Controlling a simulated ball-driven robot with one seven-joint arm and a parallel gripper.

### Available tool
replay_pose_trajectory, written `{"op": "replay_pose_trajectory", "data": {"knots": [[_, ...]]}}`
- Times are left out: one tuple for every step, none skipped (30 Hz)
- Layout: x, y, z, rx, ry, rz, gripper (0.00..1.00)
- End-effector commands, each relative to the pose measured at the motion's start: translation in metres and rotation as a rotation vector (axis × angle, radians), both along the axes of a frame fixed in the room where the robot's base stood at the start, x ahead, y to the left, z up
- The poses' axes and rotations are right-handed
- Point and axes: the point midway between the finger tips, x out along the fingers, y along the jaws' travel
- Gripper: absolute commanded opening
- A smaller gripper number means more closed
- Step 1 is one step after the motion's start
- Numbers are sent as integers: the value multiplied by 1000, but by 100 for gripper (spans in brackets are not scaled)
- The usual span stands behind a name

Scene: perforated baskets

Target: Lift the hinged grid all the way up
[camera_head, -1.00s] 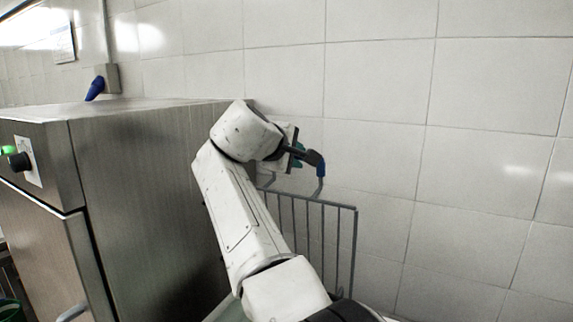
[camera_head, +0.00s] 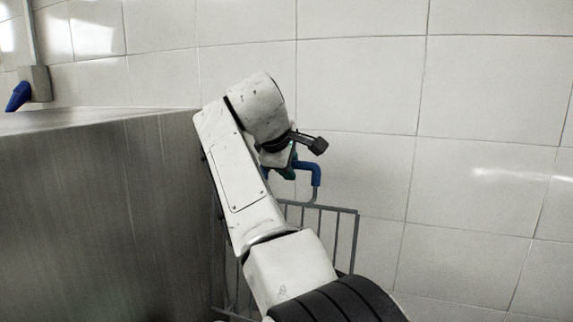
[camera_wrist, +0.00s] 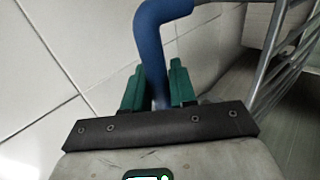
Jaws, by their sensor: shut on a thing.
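The hinged grid (camera_head: 355,245) is a grey wire panel. It stands roughly upright in front of the tiled wall, its left and lower parts hidden behind my arm. A bent blue handle (camera_head: 314,172) rises from its top edge. My gripper (camera_head: 287,169) is at the left end of this handle, partly hidden by the wrist. In the wrist view, the green fingers of my gripper (camera_wrist: 156,88) are closed around the blue handle (camera_wrist: 152,45), one on each side. Grey wires of the grid (camera_wrist: 272,50) run along the right of that view.
A large steel cabinet (camera_head: 100,200) stands close on the left, beside my arm. The tiled wall (camera_head: 470,130) closes off the back. A blue object (camera_head: 18,96) shows behind the cabinet at the far left. The space right of the grid looks clear.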

Motion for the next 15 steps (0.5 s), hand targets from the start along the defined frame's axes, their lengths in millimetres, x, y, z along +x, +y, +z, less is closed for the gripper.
{"op": "replay_pose_trajectory", "data": {"knots": [[3,-3,4,1,-15,2,0],[3,-3,4,0,-15,2,0],[3,-4,4,1,-16,1,0],[3,-4,4,1,-16,1,28],[3,-4,4,1,-16,1,31],[3,-4,4,1,-16,1,35],[3,-4,4,1,-16,1,37],[3,-4,4,1,-15,0,40],[3,-3,4,1,-15,0,44],[3,-3,4,1,-14,0,44],[3,-3,3,1,-14,0,44],[3,-3,3,1,-13,0,44],[3,-3,3,1,-13,0,44],[2,-2,3,1,-13,0,44],[2,-2,3,1,-12,1,44]]}}
